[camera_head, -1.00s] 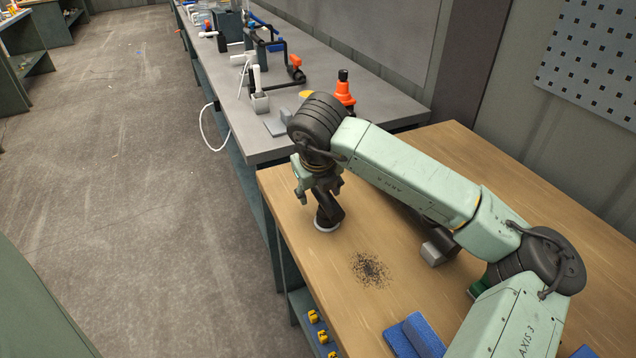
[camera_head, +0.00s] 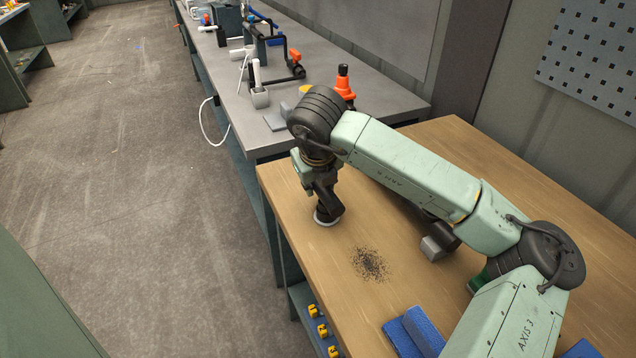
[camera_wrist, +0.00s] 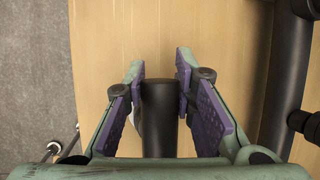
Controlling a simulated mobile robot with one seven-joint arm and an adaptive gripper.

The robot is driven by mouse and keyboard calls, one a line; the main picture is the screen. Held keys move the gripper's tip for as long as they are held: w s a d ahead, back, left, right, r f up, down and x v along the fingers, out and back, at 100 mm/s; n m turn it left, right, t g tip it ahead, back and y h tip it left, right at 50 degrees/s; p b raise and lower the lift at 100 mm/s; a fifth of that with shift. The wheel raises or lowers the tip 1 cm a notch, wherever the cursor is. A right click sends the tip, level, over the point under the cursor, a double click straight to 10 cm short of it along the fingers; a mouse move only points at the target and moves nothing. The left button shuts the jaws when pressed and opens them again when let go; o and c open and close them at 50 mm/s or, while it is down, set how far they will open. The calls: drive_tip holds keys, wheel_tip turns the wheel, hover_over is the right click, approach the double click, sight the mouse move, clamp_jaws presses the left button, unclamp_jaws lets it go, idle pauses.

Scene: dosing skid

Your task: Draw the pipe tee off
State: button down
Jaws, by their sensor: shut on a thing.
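The pipe tee (camera_head: 328,203) is a dark, black pipe piece standing on a white ring (camera_head: 325,220) near the left edge of the wooden bench top. My gripper (camera_head: 322,184) is over it, pointing down, and is shut on it. In the wrist view, the black cylindrical end of the tee (camera_wrist: 160,115) stands between the purple pads of my gripper (camera_wrist: 161,98). The tee's lower part is hidden there. In the head view, my gripper and wrist hide its upper part, and I cannot tell whether it is clear of the ring.
The wooden bench (camera_head: 300,262) is mostly bare, with a dark speckled patch (camera_head: 370,264). A grey block (camera_head: 434,247) and blue pads (camera_head: 414,333) lie to the right. Behind is a grey bench (camera_head: 265,132) with pipework (camera_head: 285,70) and an orange-and-black fitting (camera_head: 344,85).

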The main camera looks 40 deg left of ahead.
drive_tip(key=shift+r, duration=0.15)
drive_tip(key=shift+r+p, duration=0.55)
drive_tip(key=shift+r, duration=1.4)
